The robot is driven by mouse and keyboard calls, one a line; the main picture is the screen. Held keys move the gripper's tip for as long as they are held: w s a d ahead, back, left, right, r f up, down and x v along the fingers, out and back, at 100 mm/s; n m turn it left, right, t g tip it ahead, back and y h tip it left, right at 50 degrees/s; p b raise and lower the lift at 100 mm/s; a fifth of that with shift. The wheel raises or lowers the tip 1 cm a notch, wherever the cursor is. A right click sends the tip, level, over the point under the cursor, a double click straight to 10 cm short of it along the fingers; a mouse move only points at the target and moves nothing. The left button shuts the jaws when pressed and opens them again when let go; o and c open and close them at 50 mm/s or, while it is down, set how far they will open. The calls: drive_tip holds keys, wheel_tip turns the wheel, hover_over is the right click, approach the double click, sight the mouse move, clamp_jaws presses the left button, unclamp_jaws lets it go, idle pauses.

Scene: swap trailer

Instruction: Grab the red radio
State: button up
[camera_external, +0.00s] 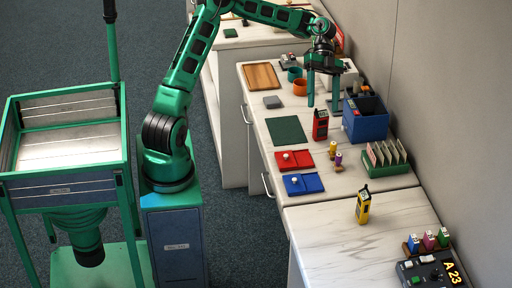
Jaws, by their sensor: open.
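The red radio (320,125) stands upright on the white marbled counter, just left of the blue bin. My gripper (323,104) points down from the arm above the counter, with its two green fingers spread apart. The fingers are close to the radio in the picture, one to its upper left and one to its upper right. I cannot tell from this view whether they are behind the radio or above it. A yellow radio (363,205) stands apart on the nearer counter.
A blue bin (366,124) stands close on the right, by the wall. A green mat (286,131), red pad (294,161), blue pad (303,184), orange cup (300,87) and green card rack (385,162) lie around. The near counter's left part is clear.

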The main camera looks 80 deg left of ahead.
drive_tip(key=w+a+m+t+h, duration=0.15)
drive_tip(key=a+t+h, duration=0.25)
drive_tip(key=a, duration=1.5)
approach(323, 125)
drive_tip(key=shift+s+d+f, duration=0.35)
drive_tip(key=shift+d+f, duration=0.15)
drive_tip(key=shift+d, duration=0.3)
drive_tip(key=x, duration=0.4)
drive_tip(key=shift+w+d+f, duration=0.1)
drive_tip(key=shift+d, duration=0.05)
drive_tip(key=shift+w+x, duration=0.15)
drive_tip(key=shift+x, duration=1.4)
drive_tip(key=shift+w+x, duration=0.2)
drive_tip(key=shift+x, duration=1.3)
drive_tip(key=shift+r, duration=0.2)
drive_tip(key=c, duration=1.3)
